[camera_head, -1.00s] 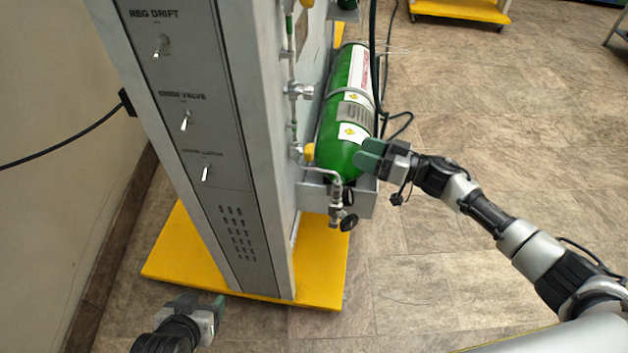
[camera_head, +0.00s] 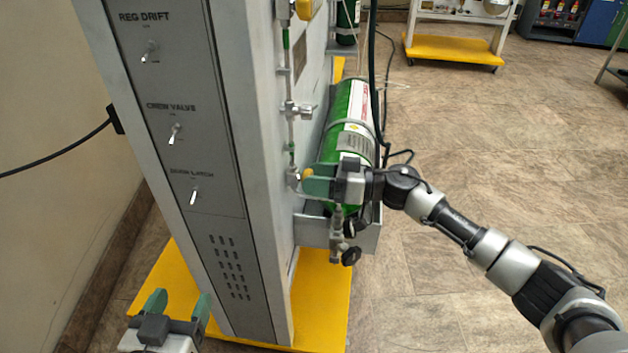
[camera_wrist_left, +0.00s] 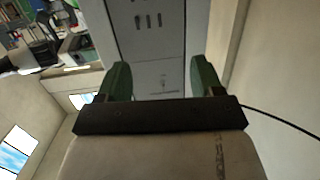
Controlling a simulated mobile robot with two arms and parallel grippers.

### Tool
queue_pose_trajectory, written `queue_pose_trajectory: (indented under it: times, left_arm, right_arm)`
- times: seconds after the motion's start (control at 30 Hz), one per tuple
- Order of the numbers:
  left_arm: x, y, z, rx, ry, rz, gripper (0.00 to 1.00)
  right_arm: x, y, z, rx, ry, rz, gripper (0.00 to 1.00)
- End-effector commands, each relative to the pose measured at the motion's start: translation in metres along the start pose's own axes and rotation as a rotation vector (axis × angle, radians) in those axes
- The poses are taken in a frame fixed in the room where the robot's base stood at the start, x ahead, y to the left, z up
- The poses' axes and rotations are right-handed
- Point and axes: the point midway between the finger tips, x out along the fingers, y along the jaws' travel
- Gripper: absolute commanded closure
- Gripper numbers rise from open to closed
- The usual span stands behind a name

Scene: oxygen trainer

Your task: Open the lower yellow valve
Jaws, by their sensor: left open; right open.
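The lower yellow valve (camera_head: 308,173) shows as a small yellow knob on the pipe at the right side of the grey cabinet, mostly hidden by my right gripper. My right gripper (camera_head: 306,181) is open, with its green fingers at the valve, in front of the green cylinder (camera_head: 345,115). Whether the fingers touch the knob I cannot tell. My left gripper (camera_head: 180,303) is open and empty, low in front of the cabinet. Its two green fingers also show in the left wrist view (camera_wrist_left: 160,82), with the cabinet front between them.
The grey cabinet (camera_head: 228,235) with several toggle switches stands on a yellow base (camera_head: 320,290). A grey bracket (camera_head: 362,236) and a black-knobbed fitting (camera_head: 350,256) sit below the cylinder. Dark hoses hang beside the cylinder.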

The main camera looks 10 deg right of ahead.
Motion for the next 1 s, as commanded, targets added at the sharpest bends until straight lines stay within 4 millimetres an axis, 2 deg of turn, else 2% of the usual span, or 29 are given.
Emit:
queue_pose_trajectory:
  times: [0.37,0.7,0.87,1.0]
  left_arm:
    - [0.001,0.001,-0.005,-0.001,0.037,0.002,0.33]
    - [0.001,0.001,-0.005,-0.001,0.036,0.002,0.33]
    - [0.000,0.000,-0.003,0.000,0.010,0.001,0.33]
    - [-0.006,-0.003,0.015,0.001,-0.138,-0.009,0.33]
  right_arm:
    - [0.007,0.000,0.000,-0.001,0.000,0.001,0.33]
    - [0.006,0.000,0.000,-0.001,0.000,0.001,0.83]
    - [0.006,0.000,-0.001,-0.010,0.000,0.001,0.83]
    - [0.006,-0.001,-0.002,-0.050,0.000,0.001,0.83]
